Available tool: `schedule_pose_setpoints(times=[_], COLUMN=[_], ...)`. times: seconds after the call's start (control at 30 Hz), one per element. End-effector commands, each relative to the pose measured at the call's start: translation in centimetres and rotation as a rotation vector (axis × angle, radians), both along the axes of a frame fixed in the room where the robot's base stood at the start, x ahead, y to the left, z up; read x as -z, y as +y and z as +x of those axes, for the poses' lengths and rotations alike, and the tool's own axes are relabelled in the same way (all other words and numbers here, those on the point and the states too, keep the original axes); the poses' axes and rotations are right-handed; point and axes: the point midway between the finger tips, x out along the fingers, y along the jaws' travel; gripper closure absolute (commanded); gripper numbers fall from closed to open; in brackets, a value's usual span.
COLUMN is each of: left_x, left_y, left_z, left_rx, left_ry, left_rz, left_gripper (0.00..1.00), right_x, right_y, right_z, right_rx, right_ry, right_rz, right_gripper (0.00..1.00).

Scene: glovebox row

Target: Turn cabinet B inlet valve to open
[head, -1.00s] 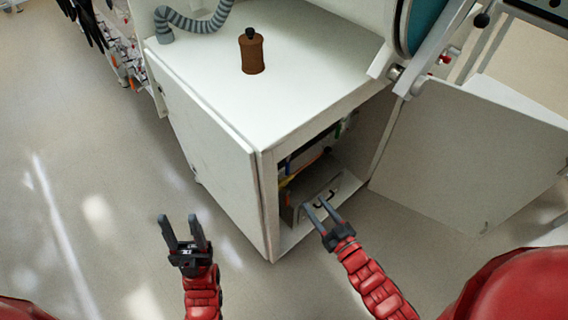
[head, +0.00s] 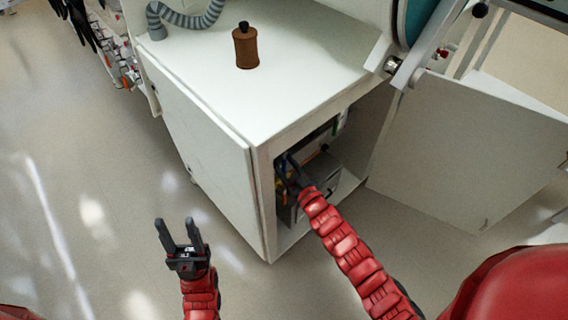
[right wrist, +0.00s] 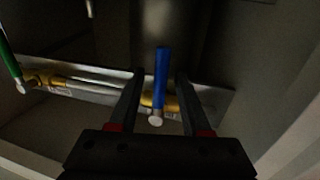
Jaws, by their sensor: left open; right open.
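The right wrist view shows a blue valve handle (right wrist: 161,75) standing upright on a brass pipe fitting with a pale round end below it. My right gripper (right wrist: 158,78) is open, with one finger on each side of the blue handle in that view; I cannot tell whether they touch it. In the head view the right gripper (head: 291,168) reaches into the open cabinet (head: 200,125), partly hidden by its own arm. A green handle (right wrist: 11,62) is at the left of the same pipe. My left gripper (head: 176,236) is open and empty above the floor.
An open door (head: 470,150) stands right of the cabinet opening. A grey box or drawer (head: 325,183) sits low inside. A brown bottle (head: 245,46) and a grey ribbed hose (head: 190,18) are on the cabinet top. The floor at left is clear.

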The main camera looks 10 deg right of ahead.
Motion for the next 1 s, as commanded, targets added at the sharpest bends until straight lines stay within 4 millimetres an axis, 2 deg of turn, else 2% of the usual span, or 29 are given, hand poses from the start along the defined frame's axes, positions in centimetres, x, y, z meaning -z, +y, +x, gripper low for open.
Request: schedule_pose_setpoints(times=[0.13,0.17,0.4,1.0], left_x=[-0.01,-0.01,-0.01,-0.01], left_y=[0.0,0.0,0.0,0.0], left_z=[0.0,0.0,0.0,0.0], left_rx=[0.0,0.0,0.0,0.0], left_ry=[0.0,0.0,0.0,0.0], left_rz=[0.0,0.0,0.0,0.0], left_gripper=[0.5,0.5,0.5,0.5], right_x=[-0.01,-0.01,-0.02,-0.01], right_y=[-0.01,-0.02,-0.02,-0.03], right_z=[-0.02,-0.01,-0.02,-0.03], right_rx=[0.0,0.0,0.0,0.0], right_ry=[0.0,0.0,0.0,0.0], right_rz=[0.0,0.0,0.0,0.0], right_gripper=[0.52,0.56,0.99,1.0])
